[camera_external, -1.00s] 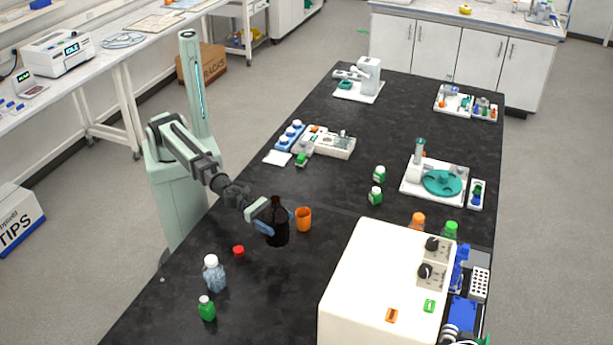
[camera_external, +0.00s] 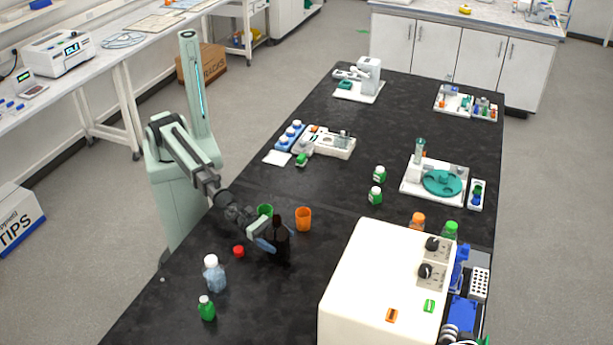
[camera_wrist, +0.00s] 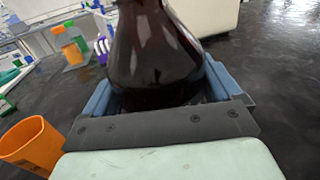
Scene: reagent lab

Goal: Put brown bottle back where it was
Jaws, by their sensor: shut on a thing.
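The dark brown bottle (camera_external: 282,243) is upright in my gripper (camera_external: 268,244), in front of the orange cup. In the wrist view the bottle (camera_wrist: 152,55) fills the space between the two blue fingers of my gripper (camera_wrist: 160,92), which are shut on it. Its base is low, at or just above the black bench; I cannot tell whether it touches.
An orange cup (camera_external: 304,219) stands close behind the bottle, and a green cup (camera_external: 265,211) is behind my gripper. A red cap (camera_external: 238,251), a clear bottle (camera_external: 214,273) and a green bottle (camera_external: 207,308) are at front left. A large white machine (camera_external: 375,285) stands at right.

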